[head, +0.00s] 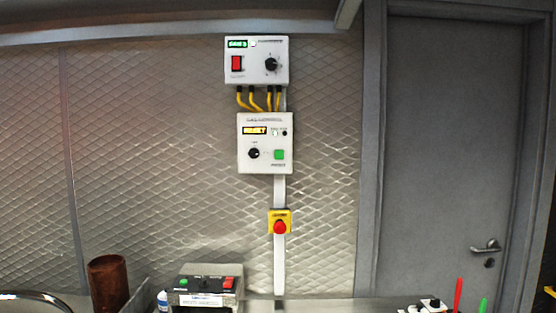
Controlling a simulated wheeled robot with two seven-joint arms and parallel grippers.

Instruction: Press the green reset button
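The button is unobstructed. Whether it is pressed in cannot be told. Neither of my grippers is in view.
Above is another white box (258,77) with a red switch, joined by yellow cables. Below is a red emergency stop (280,227). A bench device (207,283) also has a green button (184,283). A brown cylinder (108,280) stands left; a grey door (450,130) is right.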

